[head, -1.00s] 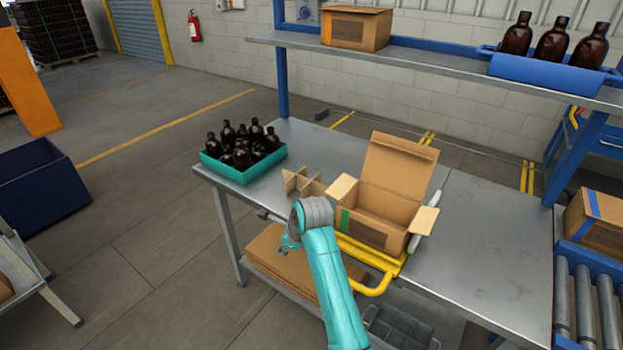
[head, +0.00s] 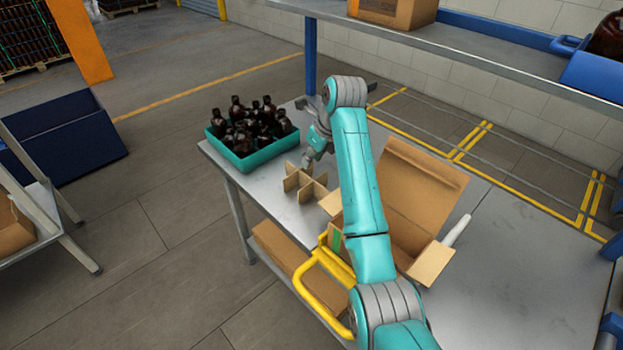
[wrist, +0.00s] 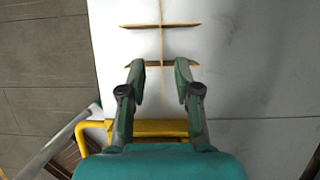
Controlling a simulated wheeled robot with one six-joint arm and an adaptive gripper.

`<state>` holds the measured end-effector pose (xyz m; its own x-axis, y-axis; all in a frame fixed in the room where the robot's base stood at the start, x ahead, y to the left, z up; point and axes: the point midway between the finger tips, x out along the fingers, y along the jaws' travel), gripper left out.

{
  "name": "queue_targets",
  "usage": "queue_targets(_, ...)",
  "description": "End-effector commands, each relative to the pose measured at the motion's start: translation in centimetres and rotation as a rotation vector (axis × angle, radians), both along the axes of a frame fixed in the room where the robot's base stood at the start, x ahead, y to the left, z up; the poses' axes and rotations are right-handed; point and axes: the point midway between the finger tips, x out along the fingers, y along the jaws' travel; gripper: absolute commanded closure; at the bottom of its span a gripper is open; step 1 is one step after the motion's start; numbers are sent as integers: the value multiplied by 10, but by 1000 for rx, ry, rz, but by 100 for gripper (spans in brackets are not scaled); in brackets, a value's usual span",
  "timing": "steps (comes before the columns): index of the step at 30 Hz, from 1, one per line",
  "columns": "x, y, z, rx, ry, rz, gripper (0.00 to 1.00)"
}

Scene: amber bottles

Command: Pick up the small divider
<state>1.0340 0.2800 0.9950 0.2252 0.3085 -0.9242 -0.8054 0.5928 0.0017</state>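The small divider (head: 305,187) is a set of interlocked tan cardboard strips standing on the metal table, left of the open carton. In the wrist view the divider (wrist: 162,45) is seen from above as one long strip with two cross strips. My gripper (head: 309,163) is over the far side of the divider in the head view. In the wrist view my gripper (wrist: 161,78) is open, with one finger on each side of the long strip's near end. Gaps show between fingers and cardboard, and I cannot tell the remaining height.
A teal tray (head: 243,176) of amber bottles stands left of the divider. The open carton (head: 415,205) stands to the right, partly behind my arm. A yellow tubular frame (head: 318,283) is at the table's front edge. The shelf (head: 480,65) runs above the back.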

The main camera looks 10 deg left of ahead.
Motion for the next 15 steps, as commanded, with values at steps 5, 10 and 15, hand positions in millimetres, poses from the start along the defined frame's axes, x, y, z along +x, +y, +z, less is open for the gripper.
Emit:
queue_targets(5,5,7,-25,-1,2,1,68)
queue_targets(10,8,11,-36,-1,0,1,68)
queue_targets(15,11,13,-52,-2,1,1,68)
